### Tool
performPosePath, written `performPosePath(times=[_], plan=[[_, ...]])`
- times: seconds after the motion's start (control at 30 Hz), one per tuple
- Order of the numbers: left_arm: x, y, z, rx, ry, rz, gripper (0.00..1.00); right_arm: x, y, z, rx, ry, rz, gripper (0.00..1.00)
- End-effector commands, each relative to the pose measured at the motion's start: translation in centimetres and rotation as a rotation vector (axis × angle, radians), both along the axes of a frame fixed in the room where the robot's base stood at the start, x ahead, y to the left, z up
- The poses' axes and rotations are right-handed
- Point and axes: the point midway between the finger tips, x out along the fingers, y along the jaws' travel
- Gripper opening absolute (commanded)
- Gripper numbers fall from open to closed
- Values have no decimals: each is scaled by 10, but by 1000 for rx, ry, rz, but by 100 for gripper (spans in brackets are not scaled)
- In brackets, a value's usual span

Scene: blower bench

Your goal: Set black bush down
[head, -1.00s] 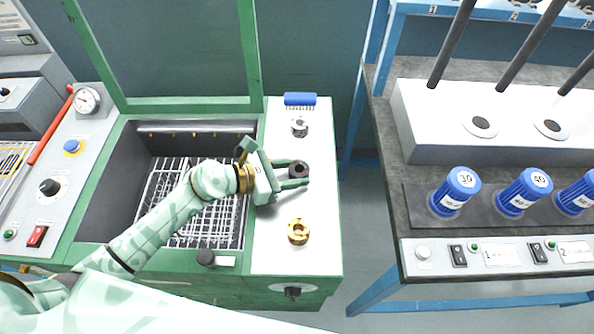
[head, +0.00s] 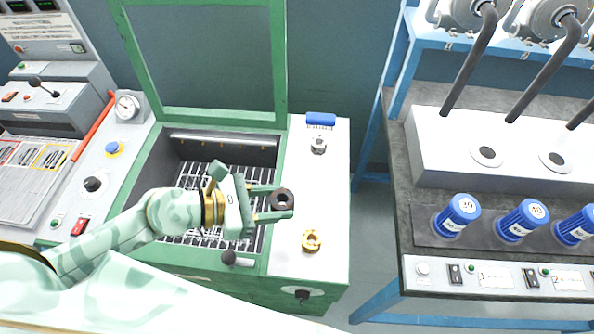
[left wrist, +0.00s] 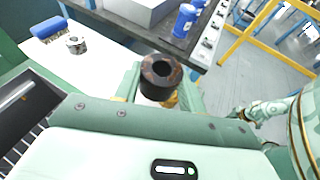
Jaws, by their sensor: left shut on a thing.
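The black bush (head: 282,200) is a dark ring with brownish marks on its rim. My left gripper (head: 281,202) is shut on it, one finger on each side. In the head view they show over the left edge of the white side shelf, next to the wire-grid basin; the height above it is hard to tell. In the left wrist view the black bush (left wrist: 160,75) shows upright with its bore facing up, its lower part partly hidden by the gripper.
On the white shelf (head: 325,185) stand a brass bush (head: 312,240), a silver bush (head: 318,146) and a blue brush (head: 320,119). The shelf is clear between the silver and brass bushes. A bench with blue cylinders (head: 455,216) stands to the right, across a gap.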

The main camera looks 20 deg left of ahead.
Motion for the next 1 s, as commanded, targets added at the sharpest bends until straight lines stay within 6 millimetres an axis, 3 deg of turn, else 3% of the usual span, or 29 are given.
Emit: performPosePath(times=[0.27,0.47,0.7,0.8,1.0], plan=[[-17,0,2,-3,2,-20,10,0,0,2,0,-1,0,36],[6,23,35,0,-7,-20,10,0,0,2,0,-1,0,36],[47,59,101,2,-9,9,10,0,2,2,2,0,-1,36],[58,67,119,1,-6,24,10,0,2,2,3,0,-1,36],[63,69,126,-1,1,28,10,0,2,2,4,-1,-1,36]])
